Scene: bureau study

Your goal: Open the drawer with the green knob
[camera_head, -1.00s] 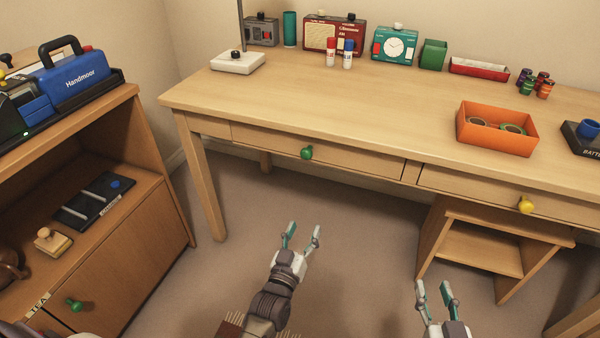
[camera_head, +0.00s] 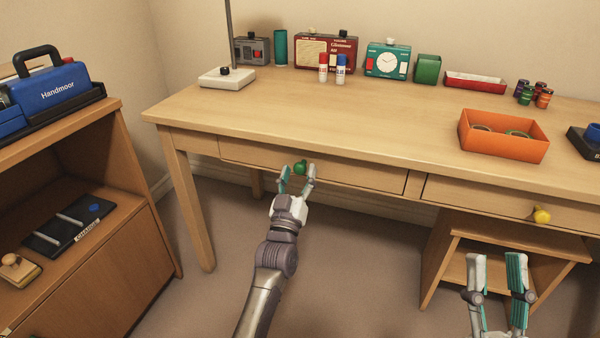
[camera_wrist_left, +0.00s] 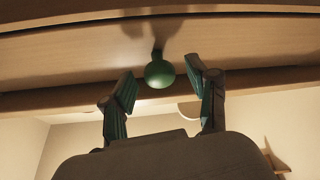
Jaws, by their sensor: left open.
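The drawer (camera_head: 350,175) with the green knob (camera_head: 300,168) is in the left part of the desk front and looks shut. My left gripper (camera_head: 298,172) is open at the knob, with one finger on each side of it in the head view. In the left wrist view the green knob (camera_wrist_left: 159,72) shows just beyond and between the fingertips of the left gripper (camera_wrist_left: 162,80), and I see no clear contact. My right gripper (camera_head: 497,262) is at the lower right, below the other drawer; its fingers are apart and nothing shows between them.
A second drawer with a yellow knob (camera_head: 541,216) is on the right of the desk (camera_head: 400,120). A small wooden shelf unit (camera_head: 500,255) stands under it. A cabinet (camera_head: 110,250) stands at the left. An orange box (camera_head: 503,145) sits on the desktop.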

